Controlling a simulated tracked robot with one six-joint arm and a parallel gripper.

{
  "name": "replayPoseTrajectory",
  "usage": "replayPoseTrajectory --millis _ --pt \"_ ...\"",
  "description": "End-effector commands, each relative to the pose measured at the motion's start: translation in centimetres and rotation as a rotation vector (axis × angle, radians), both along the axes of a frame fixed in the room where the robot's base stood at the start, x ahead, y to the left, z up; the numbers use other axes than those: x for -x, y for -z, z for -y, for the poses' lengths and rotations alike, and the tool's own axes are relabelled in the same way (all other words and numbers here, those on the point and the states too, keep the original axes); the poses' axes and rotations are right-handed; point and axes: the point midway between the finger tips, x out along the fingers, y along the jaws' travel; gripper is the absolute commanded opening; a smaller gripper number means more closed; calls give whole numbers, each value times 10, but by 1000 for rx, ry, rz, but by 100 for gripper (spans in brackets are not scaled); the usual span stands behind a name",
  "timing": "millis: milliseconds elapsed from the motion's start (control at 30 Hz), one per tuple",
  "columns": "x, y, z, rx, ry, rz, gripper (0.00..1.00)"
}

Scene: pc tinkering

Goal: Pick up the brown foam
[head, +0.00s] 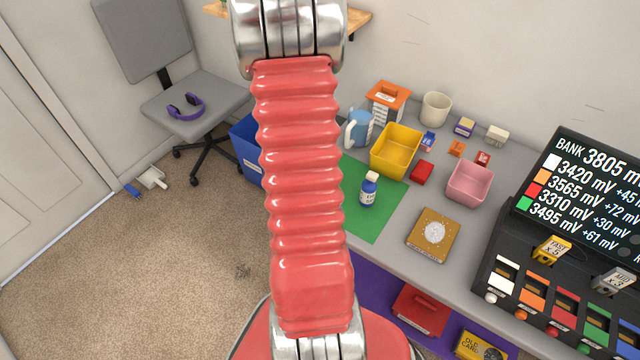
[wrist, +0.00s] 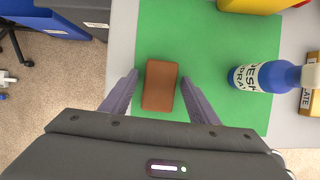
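The brown foam (wrist: 160,88) is a flat brown block on the green mat (wrist: 205,28) in the wrist view. My gripper (wrist: 159,77) is open, with one grey finger to the left of the foam and one to the right. A gap shows between the foam and each finger in the picture. I cannot tell how high the fingertips are above the mat. In the head view my red arm covers the left part of the mat (head: 382,215), and neither the foam nor my gripper shows.
A blue bottle (wrist: 255,77) stands on the mat right of the foam; the head view shows it upright (head: 368,192). A yellow bin (head: 397,152), a pink bin (head: 470,184) and a brown square plate (head: 433,236) are farther right. A blue bin (head: 246,152) is left of the desk.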

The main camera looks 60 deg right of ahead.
Motion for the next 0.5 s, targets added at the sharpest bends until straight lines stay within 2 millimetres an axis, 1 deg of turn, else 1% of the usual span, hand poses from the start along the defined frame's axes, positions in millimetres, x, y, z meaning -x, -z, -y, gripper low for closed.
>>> replayPoseTrajectory --millis 33,67,500 --pt "0 0 0 0 0 0 51" --pt "0 0 0 0 0 0 49" --pt "0 0 0 0 0 0 18"
